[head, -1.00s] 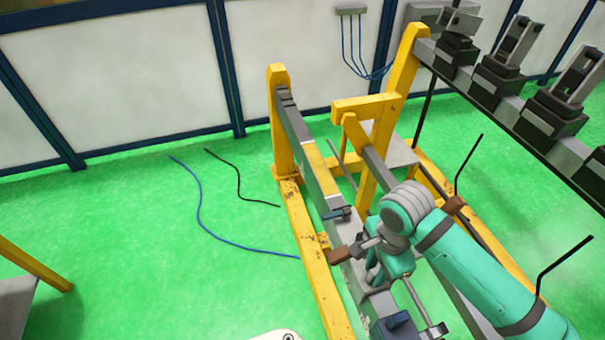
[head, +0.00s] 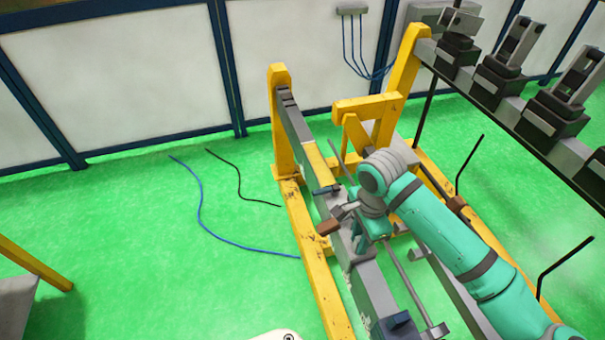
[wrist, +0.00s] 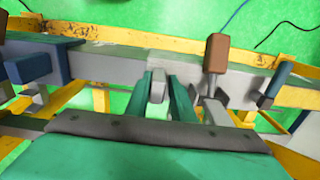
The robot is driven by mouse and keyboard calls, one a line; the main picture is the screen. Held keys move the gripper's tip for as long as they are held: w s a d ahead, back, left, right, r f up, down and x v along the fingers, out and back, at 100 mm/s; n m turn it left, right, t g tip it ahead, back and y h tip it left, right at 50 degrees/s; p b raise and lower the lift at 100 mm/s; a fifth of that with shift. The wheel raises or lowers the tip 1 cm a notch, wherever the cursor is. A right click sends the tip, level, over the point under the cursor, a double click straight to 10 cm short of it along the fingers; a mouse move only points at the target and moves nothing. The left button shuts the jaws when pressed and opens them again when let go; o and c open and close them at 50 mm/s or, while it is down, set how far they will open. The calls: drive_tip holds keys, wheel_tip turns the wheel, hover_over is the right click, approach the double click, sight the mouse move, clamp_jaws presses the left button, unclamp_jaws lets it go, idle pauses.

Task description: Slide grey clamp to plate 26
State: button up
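The grey clamp is a light grey piece with a brown-ended handle (head: 328,228) on the long grey rail (head: 377,290). In the wrist view its grey upright (wrist: 158,88) stands between the two green fingers of my gripper (wrist: 165,97), which look closed against its sides. The brown handle (wrist: 217,50) sticks up just to the right there. In the head view my gripper (head: 368,232) is down at the rail beside the handle, and my arm hides part of the clamp. No plate number is readable, so I cannot tell which is plate 26.
A dark blue clamp (head: 327,190) sits on the rail beyond the grey one, by a yellow strip (head: 318,165). Another blue clamp (head: 397,322) sits at the near end. A yellow frame (head: 310,255) holds the rail. A thin rod runs alongside. Dark fixtures (head: 505,75) stand at upper right.

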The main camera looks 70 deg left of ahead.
sight(350, 231)
drive_tip(key=shift+w+a, duration=0.15)
drive_tip(key=shift+a, duration=0.95)
drive_tip(key=shift+w+a, duration=0.15)
drive_tip(key=shift+a, duration=1.6)
drive_tip(key=shift+w+a, duration=0.25)
drive_tip(key=shift+a, duration=2.45)
drive_tip(key=shift+w+a, duration=0.2)
drive_tip(key=shift+a, duration=2.45)
drive_tip(key=shift+w+a, duration=0.25)
drive_tip(key=shift+a, duration=2.45)
drive_tip(key=shift+w+a, duration=0.2)
drive_tip(key=shift+a, duration=1.95)
drive_tip(key=shift+w+a, duration=0.15)
drive_tip(key=shift+a, duration=2)
drive_tip(key=shift+w+a, duration=0.2)
drive_tip(key=shift+a, duration=2.4)
drive_tip(key=shift+d, duration=0.2)
